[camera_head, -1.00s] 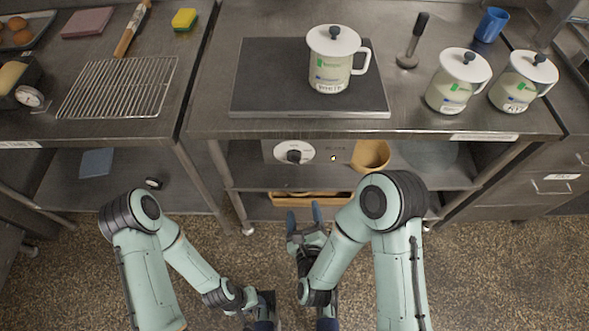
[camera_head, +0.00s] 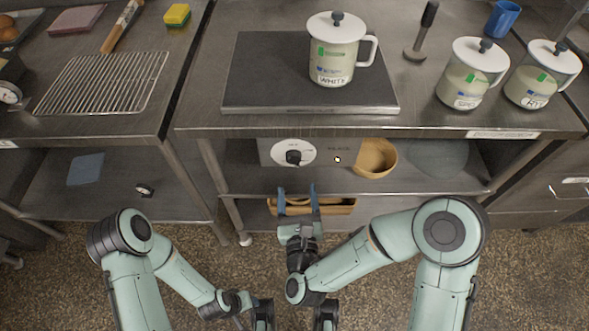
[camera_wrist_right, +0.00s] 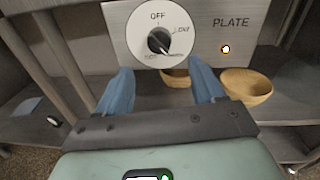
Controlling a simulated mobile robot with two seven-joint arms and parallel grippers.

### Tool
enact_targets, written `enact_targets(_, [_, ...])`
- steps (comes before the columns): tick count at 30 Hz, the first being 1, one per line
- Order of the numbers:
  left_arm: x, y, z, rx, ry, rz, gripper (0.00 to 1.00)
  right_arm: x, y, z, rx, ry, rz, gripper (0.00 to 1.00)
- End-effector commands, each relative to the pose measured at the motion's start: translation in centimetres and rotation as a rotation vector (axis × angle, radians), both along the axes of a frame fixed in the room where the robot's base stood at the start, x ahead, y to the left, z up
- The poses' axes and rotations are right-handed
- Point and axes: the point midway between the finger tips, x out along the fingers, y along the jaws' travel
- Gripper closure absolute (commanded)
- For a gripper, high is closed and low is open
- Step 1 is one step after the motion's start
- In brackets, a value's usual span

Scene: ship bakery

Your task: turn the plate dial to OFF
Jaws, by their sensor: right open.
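The plate dial (camera_head: 293,157) is a white disc with a black knob on the panel under the worktop. In the right wrist view the dial (camera_wrist_right: 158,40) has OFF at the top and other marks at the right and below. The knob's pale pointer seems to point to the lower right, away from OFF. My right gripper (camera_head: 297,192) is open and empty, in front of and below the dial. In the wrist view its blue fingers (camera_wrist_right: 160,75) stand apart, below either side of the dial. My left arm reaches the bottom edge; its gripper's jaws are unclear there.
A small light (camera_wrist_right: 225,49) glows beside the word PLATE. A lidded mug (camera_head: 334,55) stands on the dark hot plate (camera_head: 262,85) above. A wooden bowl (camera_head: 376,158) sits on the shelf right of the panel. A wooden tray (camera_head: 335,207) lies below.

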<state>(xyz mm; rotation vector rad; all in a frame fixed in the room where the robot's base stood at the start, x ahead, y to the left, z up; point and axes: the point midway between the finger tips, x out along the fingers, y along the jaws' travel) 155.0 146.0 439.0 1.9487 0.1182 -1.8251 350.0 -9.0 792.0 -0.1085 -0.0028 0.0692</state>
Motion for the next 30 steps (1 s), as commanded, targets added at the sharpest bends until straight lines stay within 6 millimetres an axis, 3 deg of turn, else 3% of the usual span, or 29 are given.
enact_targets(6, [-0.1,-0.1,0.3,-0.002,0.002,-0.003,0.59,4.6,0.3,0.4,0.001,-0.004,-0.001,0.32])
enact_targets(12, [-0.1,-0.1,0.3,-0.002,0.002,-0.002,0.59,7.3,0.5,0.3,0.001,-0.003,0.000,0.32])
enact_targets(25, [-0.1,-0.1,0.3,-0.002,0.001,-0.002,0.59,8.2,0.6,0.3,0.001,-0.002,0.002,0.32])
enact_targets(30, [-0.1,-0.1,0.3,-0.002,0.001,-0.002,0.59,8.2,0.6,0.3,0.001,-0.002,0.001,0.87])
